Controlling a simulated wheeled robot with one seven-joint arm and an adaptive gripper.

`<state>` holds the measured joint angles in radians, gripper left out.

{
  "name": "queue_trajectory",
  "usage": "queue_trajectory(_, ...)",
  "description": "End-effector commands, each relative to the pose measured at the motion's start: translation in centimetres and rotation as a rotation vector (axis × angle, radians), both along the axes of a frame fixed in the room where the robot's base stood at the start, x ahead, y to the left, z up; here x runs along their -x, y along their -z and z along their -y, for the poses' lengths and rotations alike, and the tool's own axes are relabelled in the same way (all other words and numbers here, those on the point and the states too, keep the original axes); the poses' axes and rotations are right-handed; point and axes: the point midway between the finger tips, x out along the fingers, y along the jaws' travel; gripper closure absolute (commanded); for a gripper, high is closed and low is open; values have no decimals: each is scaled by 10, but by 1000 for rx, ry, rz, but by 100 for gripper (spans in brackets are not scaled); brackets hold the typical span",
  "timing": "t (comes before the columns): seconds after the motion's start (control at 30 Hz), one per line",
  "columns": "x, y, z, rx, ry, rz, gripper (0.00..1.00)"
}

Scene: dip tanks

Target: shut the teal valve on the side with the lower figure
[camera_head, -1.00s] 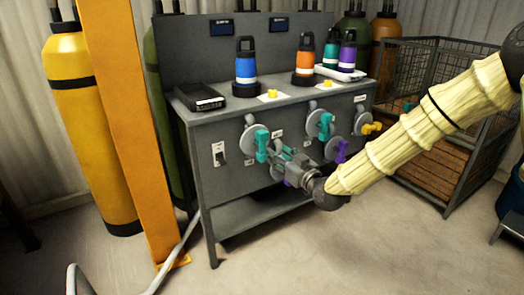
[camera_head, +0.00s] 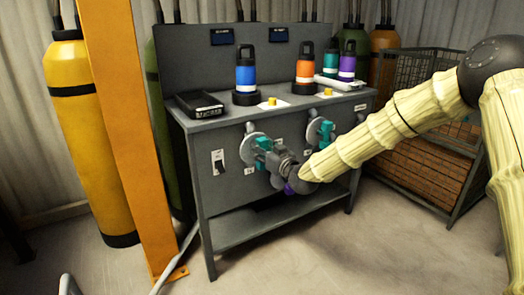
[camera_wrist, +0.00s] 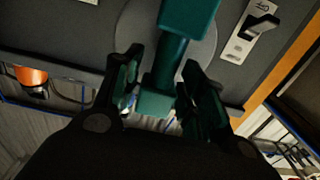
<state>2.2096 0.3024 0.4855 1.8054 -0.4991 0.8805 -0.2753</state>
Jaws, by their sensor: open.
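Two teal valves show on the front of the grey bench, each on a round pale disc: the left teal valve (camera_head: 264,143) and the right teal valve (camera_head: 325,131). My gripper (camera_head: 274,158) is at the left one. In the wrist view, the fingers of my open gripper (camera_wrist: 163,82) stand on either side of the lower part of the teal handle (camera_wrist: 186,22); I cannot tell whether they touch it. Two small dark displays, left (camera_head: 221,37) and right (camera_head: 278,34), are on the back panel; their figures are too small to read.
A purple handle (camera_head: 291,188) shows below my wrist. A switch plate (camera_head: 218,162) is left of the left valve. Bottles, including a blue one (camera_head: 246,72), stand on the bench (camera_head: 210,210). An orange post (camera_head: 125,130) and wire cage (camera_head: 432,72) flank it.

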Motion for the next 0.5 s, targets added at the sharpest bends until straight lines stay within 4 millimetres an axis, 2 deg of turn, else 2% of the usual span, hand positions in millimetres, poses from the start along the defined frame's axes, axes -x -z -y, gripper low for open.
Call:
queue_trajectory(0.3,-2,0,-1,0,0,0,59)
queue_trajectory(0.5,-2,0,-1,0,0,0,92)
